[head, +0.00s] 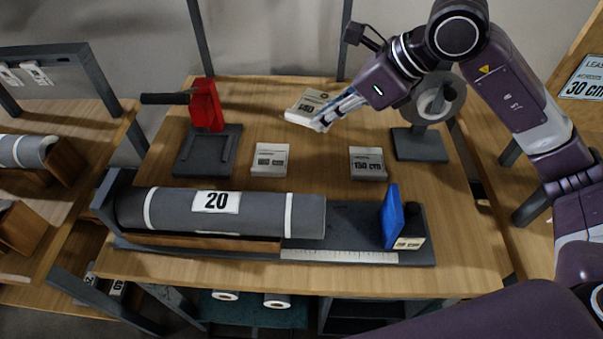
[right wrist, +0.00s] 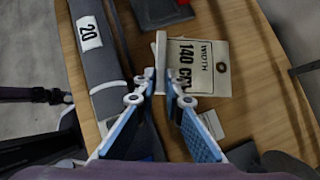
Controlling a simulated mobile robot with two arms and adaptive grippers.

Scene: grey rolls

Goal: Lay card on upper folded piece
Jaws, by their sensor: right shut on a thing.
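My right gripper (head: 328,122) is at the back middle of the table, its fingers shut on the near edge of a pale card (head: 306,107) marked 140 cm. In the right wrist view the card (right wrist: 205,68) shows a dark eyelet, and the fingertips (right wrist: 167,84) are at its edge. I cannot tell whether the card touches what is under it. Two small pale folded-looking pieces with printed labels lie nearer, one at the left (head: 269,160) and one at the right (head: 367,163). Which is the upper folded piece is unclear. My left gripper is not in view.
A grey roll labelled 20 (head: 255,212) lies along the front, beside a ruler (head: 338,256) and blue stop plate (head: 391,217). A red tool (head: 206,104) with a black handle stands at left. A round reel (head: 439,103) stands at back right. Bare wood surrounds the small pieces.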

